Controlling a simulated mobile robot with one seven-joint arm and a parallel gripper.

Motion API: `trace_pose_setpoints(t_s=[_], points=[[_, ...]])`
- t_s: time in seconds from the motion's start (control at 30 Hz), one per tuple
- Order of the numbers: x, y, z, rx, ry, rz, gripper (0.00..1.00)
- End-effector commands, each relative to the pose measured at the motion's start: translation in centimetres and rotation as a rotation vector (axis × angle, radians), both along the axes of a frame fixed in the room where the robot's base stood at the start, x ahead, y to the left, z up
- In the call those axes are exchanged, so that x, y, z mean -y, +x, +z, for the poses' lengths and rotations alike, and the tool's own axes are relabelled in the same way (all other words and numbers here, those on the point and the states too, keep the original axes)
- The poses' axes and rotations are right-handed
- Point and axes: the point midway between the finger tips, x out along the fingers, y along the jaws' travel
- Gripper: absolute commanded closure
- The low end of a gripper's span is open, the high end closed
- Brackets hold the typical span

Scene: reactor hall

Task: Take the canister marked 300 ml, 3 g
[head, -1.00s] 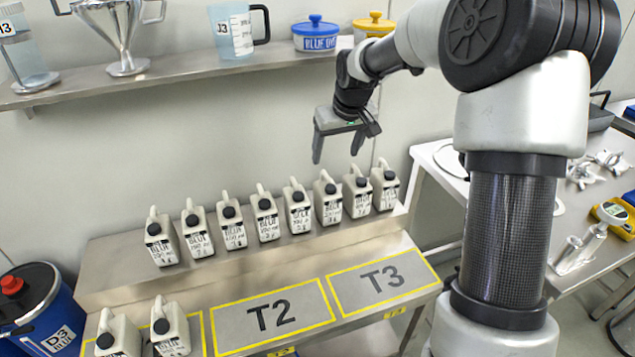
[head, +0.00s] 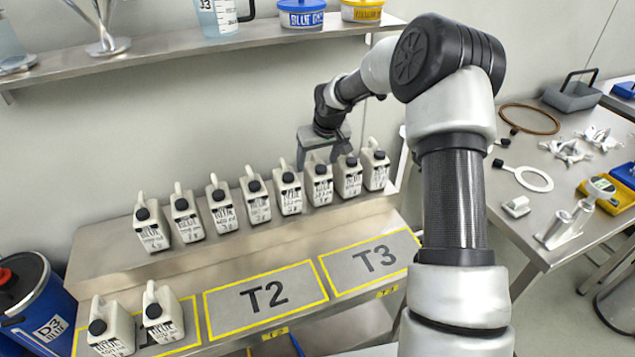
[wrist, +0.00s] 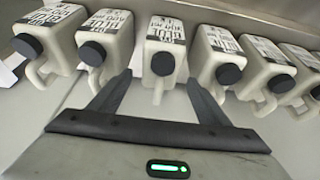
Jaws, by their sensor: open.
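Several pale canisters with black caps, handles and black-and-white labels stand in a row on the raised steel shelf (head: 130,262). My gripper (head: 322,158) is low at the back of the row, by the third canister from the right (head: 319,183). In the wrist view my open gripper (wrist: 160,80) has its fingers pointing towards the middle canister (wrist: 165,42), one to each side of its handle. Nothing is held. Some labels begin with BLUE, but the amounts are too small or blurred to read surely, so I cannot tell which is marked 300 ml, 3 g.
Neighbouring canisters (wrist: 105,40) stand close on both sides. Two more canisters (head: 163,314) stand lower, left of the yellow-framed T2 area (head: 265,297). The T2 and T3 (head: 372,262) areas are empty. A wall shelf (head: 175,46) runs above; a blue drum (head: 40,310) stands at left.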

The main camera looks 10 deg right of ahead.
Motion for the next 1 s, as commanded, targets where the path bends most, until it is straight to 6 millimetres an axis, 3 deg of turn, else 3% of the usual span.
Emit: trace_pose_setpoints(t_s=[0.2, 0.53, 0.87, 1.0], points=[[-0.3, 1.3, -3.1, -0.001, 0.002, 0.000, 0.30], [-0.3, 1.5, -3.6, 0.000, 0.001, -0.001, 0.31], [-0.3, 1.5, -3.6, -0.001, 0.001, -0.001, 0.87], [-0.3, 1.6, -3.5, 0.002, 0.001, -0.001, 0.87]])
